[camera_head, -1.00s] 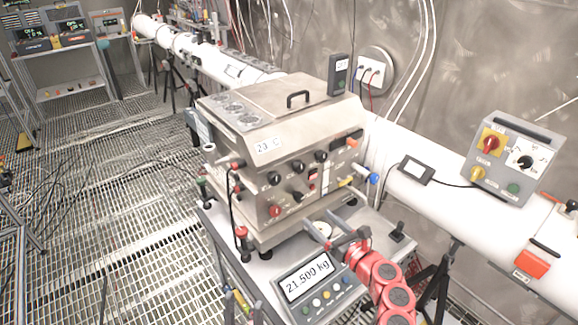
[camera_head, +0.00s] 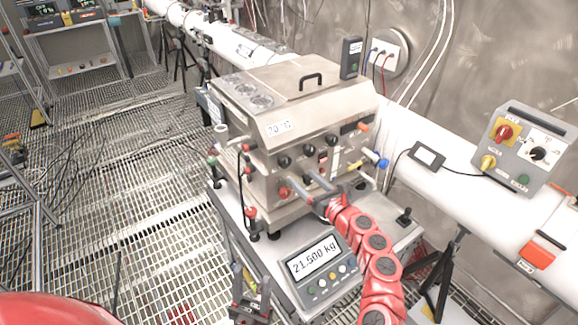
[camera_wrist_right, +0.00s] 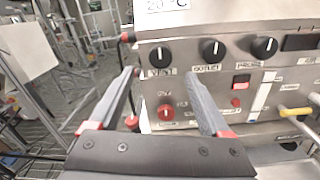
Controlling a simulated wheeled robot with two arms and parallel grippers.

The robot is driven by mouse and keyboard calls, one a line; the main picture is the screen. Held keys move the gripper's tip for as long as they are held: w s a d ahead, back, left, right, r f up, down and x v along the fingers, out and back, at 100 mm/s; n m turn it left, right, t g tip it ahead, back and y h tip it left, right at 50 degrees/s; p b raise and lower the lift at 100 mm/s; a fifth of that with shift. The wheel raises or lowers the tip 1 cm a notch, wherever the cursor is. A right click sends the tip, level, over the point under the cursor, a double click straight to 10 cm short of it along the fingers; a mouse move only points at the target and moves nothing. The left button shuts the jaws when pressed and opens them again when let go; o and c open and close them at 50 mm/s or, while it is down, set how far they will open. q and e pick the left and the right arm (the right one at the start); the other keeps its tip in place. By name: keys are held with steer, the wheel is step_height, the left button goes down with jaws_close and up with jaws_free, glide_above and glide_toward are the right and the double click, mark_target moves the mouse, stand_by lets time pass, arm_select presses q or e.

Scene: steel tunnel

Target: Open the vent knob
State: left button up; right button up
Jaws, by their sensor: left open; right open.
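The steel box (camera_head: 300,110) carries a row of black knobs on its front panel. The leftmost is the vent knob (camera_head: 284,161), with a label that seems to read VENT below it in the right wrist view (camera_wrist_right: 160,57). My right gripper (camera_head: 297,180) is open and empty, just in front of the panel. In the right wrist view its fingers (camera_wrist_right: 160,76) point at the panel, with the vent knob between and slightly beyond their tips. No contact is visible.
A red knob (camera_wrist_right: 166,112) sits below the vent knob, between the fingers in view. Outlet knob (camera_wrist_right: 212,49) is close on the right. A white pipe (camera_head: 470,185) runs behind the box.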

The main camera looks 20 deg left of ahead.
mark_target(287, 163)
steer(key=b+x, duration=0.1)
steer(key=x, duration=0.1)
steer(key=b+x, duration=0.1)
steer(key=x, duration=0.1)
steer(key=b+x, duration=0.1)
steer(key=x, duration=0.1)
steer(key=shift+a+f, duration=0.25)
steer(key=shift+f, duration=0.1)
steer(key=shift+w+a+r+b, duration=0.3)
steer(key=shift+w+a+b, duration=0.1)
steer(key=shift+w+a, duration=0.2)
jaws_close()
